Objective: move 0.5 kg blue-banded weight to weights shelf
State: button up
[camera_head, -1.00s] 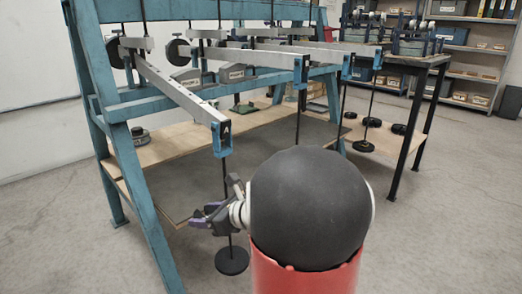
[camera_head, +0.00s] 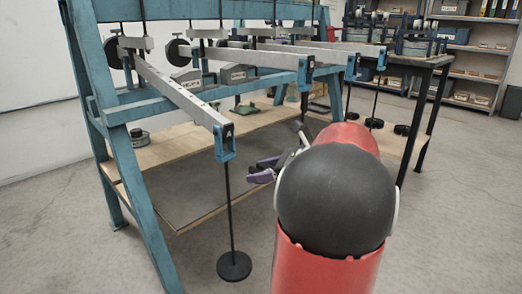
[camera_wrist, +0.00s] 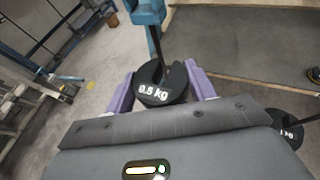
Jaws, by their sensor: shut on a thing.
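The 0.5 kg weight (camera_wrist: 160,88) is a black slotted disc with white "0.5 kg" lettering, lying between the purple fingers of my gripper (camera_wrist: 160,92) in the wrist view. The fingers are shut on its sides. No blue band can be made out. A dark rod below a blue lever end (camera_wrist: 148,12) appears behind the disc; I cannot tell whether it passes through the slot. In the head view my gripper (camera_head: 262,172) is right of the nearest hanger rod, and the weight cannot be made out. Which surface is the weights shelf is unclear.
The nearest lever (camera_head: 180,90) carries a hanger with a black disc (camera_head: 234,266) low over the floor. A wooden shelf (camera_head: 172,150) with a grey mat (camera_head: 200,195) lies under the blue frame. A dark bench (camera_head: 430,60) stands at right. Another black disc (camera_wrist: 285,128) is at right in the wrist view.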

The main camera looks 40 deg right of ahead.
aim_at(234, 186)
jog(key=i+l, duration=0.2)
jog(key=i, duration=0.25)
jog(key=i+l, duration=0.25)
jog(key=i, duration=0.15)
